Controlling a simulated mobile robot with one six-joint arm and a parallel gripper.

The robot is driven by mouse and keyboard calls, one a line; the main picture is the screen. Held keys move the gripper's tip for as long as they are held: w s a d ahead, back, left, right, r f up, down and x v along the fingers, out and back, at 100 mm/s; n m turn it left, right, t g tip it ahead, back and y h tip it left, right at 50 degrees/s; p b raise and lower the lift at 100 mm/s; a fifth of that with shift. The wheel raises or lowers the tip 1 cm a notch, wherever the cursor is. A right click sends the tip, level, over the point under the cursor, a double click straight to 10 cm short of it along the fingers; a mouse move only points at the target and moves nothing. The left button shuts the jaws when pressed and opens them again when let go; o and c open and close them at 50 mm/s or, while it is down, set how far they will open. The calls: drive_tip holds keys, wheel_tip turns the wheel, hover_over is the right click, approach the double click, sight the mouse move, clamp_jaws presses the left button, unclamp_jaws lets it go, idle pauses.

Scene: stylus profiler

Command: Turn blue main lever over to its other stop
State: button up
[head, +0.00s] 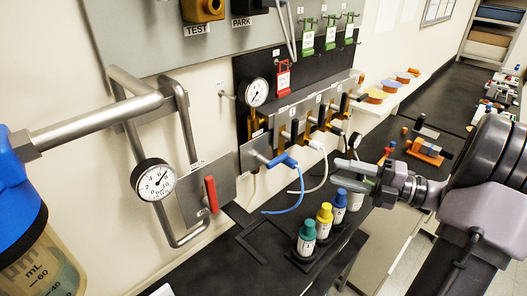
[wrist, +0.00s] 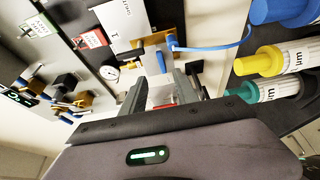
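The blue lever (head: 281,160) sticks out from the lower front of the wall panel, at the near end of a row of valves. It also shows in the wrist view (wrist: 161,62), just beyond the fingertips. A blue hose (head: 288,207) hangs beside it; I cannot tell exactly where lever and hose fitting meet. My gripper (head: 337,171) is open and empty, to the right of the lever and apart from it. Its two grey fingers (wrist: 166,82) point toward the panel in the wrist view, with a clear gap between them.
Bottles with green (head: 307,228), yellow (head: 325,212) and blue (head: 340,195) caps stand in a black rack below my gripper. A white hose (head: 322,172) hangs near the lever. A red-handled valve (head: 211,194) and gauge (head: 153,180) are at left. More valves line the panel.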

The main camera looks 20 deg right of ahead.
sight(284, 159)
drive_tip(key=b+x, duration=0.2)
drive_tip(key=x, duration=1.3)
drive_tip(key=shift+w+a, duration=0.15)
drive_tip(key=shift+a, duration=0.25)
drive_tip(key=shift+c, duration=0.5)
clamp_jaws()
